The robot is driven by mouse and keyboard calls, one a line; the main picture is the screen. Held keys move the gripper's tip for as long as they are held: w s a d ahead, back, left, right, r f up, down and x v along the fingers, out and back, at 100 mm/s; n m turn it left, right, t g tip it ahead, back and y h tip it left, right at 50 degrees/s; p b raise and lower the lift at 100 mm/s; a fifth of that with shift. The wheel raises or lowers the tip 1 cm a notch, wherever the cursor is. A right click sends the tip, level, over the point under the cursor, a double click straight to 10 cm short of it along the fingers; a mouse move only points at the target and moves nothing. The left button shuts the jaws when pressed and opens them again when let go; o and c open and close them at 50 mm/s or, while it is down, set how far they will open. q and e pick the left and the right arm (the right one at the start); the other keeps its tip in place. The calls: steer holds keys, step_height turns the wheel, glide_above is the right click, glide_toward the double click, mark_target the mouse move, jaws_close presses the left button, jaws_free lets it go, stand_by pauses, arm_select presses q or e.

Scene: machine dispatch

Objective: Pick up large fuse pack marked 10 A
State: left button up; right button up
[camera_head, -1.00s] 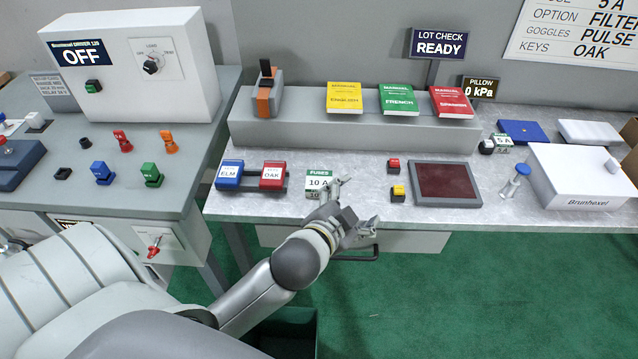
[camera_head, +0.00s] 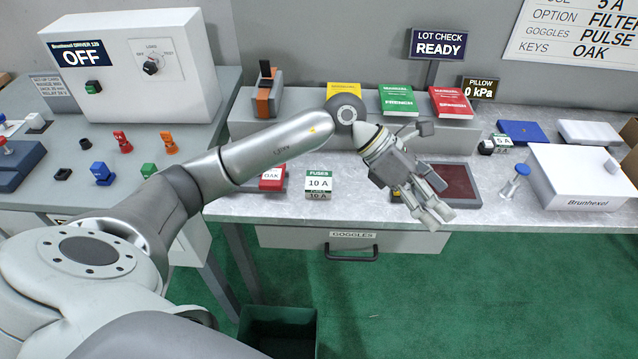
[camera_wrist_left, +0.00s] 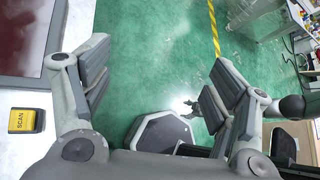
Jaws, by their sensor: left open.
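The large fuse pack (camera_head: 318,183), white with a green FUSES band and marked 10 A, stands on the light workbench left of my left gripper. My left gripper (camera_head: 436,208) is open and empty, above the bench's front edge, in front of the dark red panel. In the left wrist view the open fingers of the left gripper (camera_wrist_left: 160,98) have only green floor and parts of my own body between them. The pack does not show in that view. My right gripper cannot be made out in the head view.
Manuals (camera_head: 398,101) stand on the raised shelf. A GOGGLES drawer (camera_head: 350,238) is below the bench edge.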

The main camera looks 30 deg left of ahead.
arm_select(q)
steer(key=w+a+f+y, duration=0.2)
steer(key=a+y, duration=0.4)
steer(key=a, duration=0.6)
steer(key=g+y, duration=0.2)
steer(key=y, duration=0.3)
glide_toward(319, 180)
steer(key=shift+w+f, duration=0.1)
steer(key=shift+w, duration=0.2)
step_height(319, 180, down, 4)
steer(key=shift+a+f+p, duration=0.1)
steer(key=shift+f+p, duration=0.15)
steer(key=shift+p, duration=0.4)
steer(key=shift+s+f+p, duration=0.2)
steer(key=shift+f+p, duration=0.2)
steer(key=shift+f, duration=0.1)
steer(key=f, duration=0.1)
steer(key=f+p, duration=0.1)
steer(key=f, duration=0.1)
steer(key=shift+s+f, duration=0.2)
steer(key=shift+s, duration=0.05)
steer(key=shift+f+p, duration=0.3)
steer(key=shift+f, duration=0.2)
steer(key=c, duration=1.1)
